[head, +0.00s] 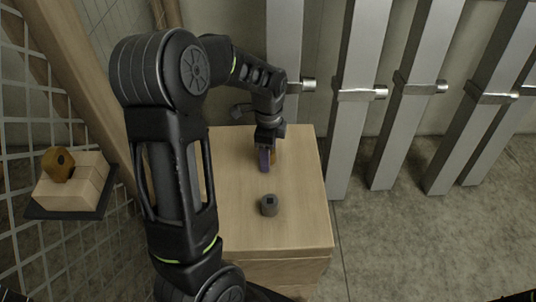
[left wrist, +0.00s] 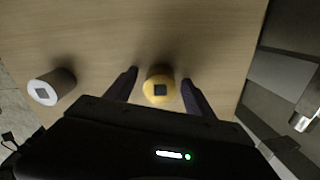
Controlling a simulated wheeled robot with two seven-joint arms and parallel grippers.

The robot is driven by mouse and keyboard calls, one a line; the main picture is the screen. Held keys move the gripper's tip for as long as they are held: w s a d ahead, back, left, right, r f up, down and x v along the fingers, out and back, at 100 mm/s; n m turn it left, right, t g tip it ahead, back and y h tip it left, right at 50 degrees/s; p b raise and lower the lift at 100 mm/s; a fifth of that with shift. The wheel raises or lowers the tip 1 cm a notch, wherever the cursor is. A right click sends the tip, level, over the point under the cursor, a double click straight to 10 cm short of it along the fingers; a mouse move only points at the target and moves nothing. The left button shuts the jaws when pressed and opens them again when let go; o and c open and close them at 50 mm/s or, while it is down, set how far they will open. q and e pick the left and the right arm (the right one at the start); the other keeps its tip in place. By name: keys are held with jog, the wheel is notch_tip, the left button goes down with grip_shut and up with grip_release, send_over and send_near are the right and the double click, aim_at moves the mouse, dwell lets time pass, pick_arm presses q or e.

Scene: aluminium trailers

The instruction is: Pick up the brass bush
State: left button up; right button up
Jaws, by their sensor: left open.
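The brass bush (left wrist: 160,88) is a yellow, round piece with a dark square hole, standing on the wooden box top. In the left wrist view it sits between the two fingers of my left gripper (left wrist: 158,86), with a gap on each side. In the head view the left gripper (head: 267,160) reaches down over the back part of the box, and only a brownish sliver of the brass bush (head: 274,156) shows beside a purple finger. The left gripper is open. My right gripper is not in either view.
A grey bush (head: 269,205) with a square hole stands nearer on the wooden box (head: 300,215); it also shows in the left wrist view (left wrist: 50,88). Upright metal beams (head: 358,90) stand behind the box. At left, a dark shelf (head: 62,213) holds a wooden block with an orange-brown piece.

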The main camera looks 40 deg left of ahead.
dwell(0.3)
pick_arm(q)
grip_shut()
dwell(0.6)
